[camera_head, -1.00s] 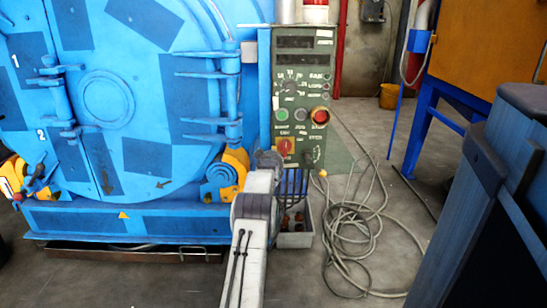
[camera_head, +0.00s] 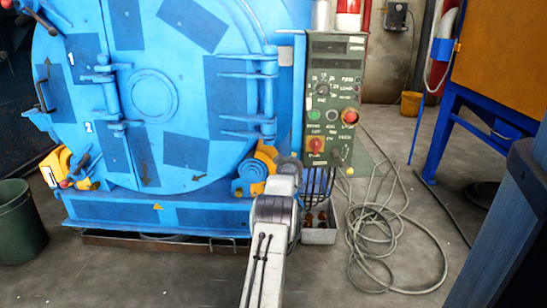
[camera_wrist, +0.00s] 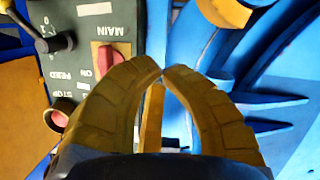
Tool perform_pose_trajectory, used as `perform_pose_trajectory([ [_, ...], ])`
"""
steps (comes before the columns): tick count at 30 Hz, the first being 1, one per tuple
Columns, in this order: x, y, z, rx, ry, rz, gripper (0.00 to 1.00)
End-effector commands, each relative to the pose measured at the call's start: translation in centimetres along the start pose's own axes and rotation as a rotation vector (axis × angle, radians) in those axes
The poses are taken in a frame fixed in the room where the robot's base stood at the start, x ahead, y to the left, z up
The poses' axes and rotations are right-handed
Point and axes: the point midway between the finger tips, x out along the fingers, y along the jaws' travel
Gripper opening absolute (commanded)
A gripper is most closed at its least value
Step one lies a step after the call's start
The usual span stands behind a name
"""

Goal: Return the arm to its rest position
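My arm (camera_head: 268,245) reaches forward from the bottom of the head view toward the lower part of the green control panel (camera_head: 333,90). In the wrist view my gripper (camera_wrist: 163,70) has its two yellow-brown fingers curved together until the tips meet. I see nothing gripped at the tips; a gap shows between the fingers lower down. My gripper is hard to make out in the head view.
The blue drum blaster (camera_head: 150,95) stands behind and left of my arm, its round door closed. Loose cables (camera_head: 385,235) lie on the floor at right. A green bin (camera_head: 20,220) is at far left, and a dark blue structure (camera_head: 490,250) at right. Open floor lies in front.

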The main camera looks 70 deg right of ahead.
Motion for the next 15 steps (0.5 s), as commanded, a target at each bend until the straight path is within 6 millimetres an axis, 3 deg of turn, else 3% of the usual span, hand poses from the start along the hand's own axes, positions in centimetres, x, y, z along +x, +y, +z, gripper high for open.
perform_pose_trajectory([
  [11, -0.1, -0.3, -0.1, -0.001, 0.001, -0.003, 0.00],
  [15, -0.6, -0.9, -1.4, -0.001, -0.002, -0.018, 0.00],
])
